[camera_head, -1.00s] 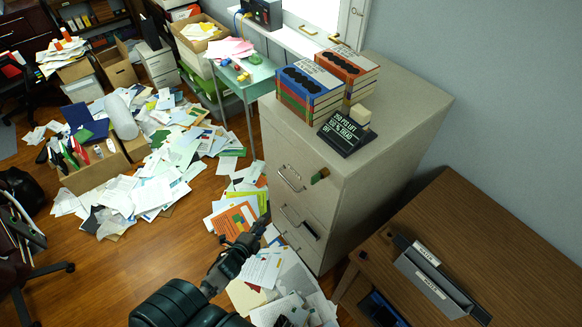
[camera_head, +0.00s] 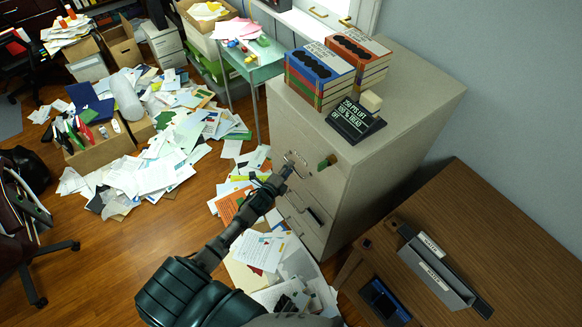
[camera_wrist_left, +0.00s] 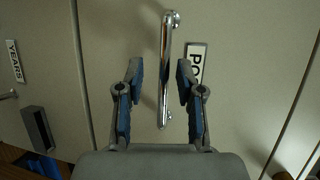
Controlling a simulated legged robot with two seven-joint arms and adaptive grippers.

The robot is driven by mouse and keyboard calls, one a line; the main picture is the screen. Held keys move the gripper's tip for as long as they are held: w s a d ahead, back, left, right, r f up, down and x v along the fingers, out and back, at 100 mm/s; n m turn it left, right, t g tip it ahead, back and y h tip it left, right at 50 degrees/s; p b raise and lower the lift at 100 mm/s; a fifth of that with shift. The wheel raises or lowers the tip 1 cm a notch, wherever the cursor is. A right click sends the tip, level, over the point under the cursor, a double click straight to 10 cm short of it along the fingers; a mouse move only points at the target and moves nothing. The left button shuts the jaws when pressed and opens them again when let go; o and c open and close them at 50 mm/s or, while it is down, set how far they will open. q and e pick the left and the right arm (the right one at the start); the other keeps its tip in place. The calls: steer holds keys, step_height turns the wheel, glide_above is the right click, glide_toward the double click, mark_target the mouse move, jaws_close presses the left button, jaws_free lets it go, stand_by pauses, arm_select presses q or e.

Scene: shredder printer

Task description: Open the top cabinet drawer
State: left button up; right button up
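The grey filing cabinet (camera_head: 360,205) stands right of centre in the head view. Its top drawer has a chrome bar handle (camera_head: 296,163). My left gripper (camera_head: 286,172) is at this handle, its tips close to the drawer front. In the left wrist view the chrome handle (camera_wrist_left: 165,70) runs between the two blue-padded fingers of the left gripper (camera_wrist_left: 159,80). There is a gap on both sides, so it is open and not clamped on the bar. A label (camera_wrist_left: 197,65) is beside the handle, partly behind a finger. My right gripper is not in view.
Books (camera_head: 320,78) and a black sign (camera_head: 354,120) stand on the cabinet. A green-brown item (camera_head: 327,162) sticks out near the drawer's upper right corner. A wooden desk (camera_head: 480,215) is at the right. Papers (camera_head: 165,160) and boxes cover much of the floor.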

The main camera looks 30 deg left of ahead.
arm_select(q)
steer(key=shift+w+d+f, duration=0.1)
steer(key=shift+w+d, duration=0.15)
steer(key=shift+w, duration=0.6)
steer(key=shift+w+d, duration=0.15)
steer(key=shift+d, duration=0.05)
steer(key=shift+d+r, duration=0.2)
steer(key=shift+d, duration=0.1)
steer(key=shift+c, duration=0.3)
steer(key=shift+a, duration=0.1)
steer(key=c, duration=0.4)
steer(key=shift+a+f, duration=0.1)
steer(key=shift+a, duration=0.05)
jaws_close()
steer(key=shift+a, duration=0.2)
steer(key=shift+s, duration=0.25)
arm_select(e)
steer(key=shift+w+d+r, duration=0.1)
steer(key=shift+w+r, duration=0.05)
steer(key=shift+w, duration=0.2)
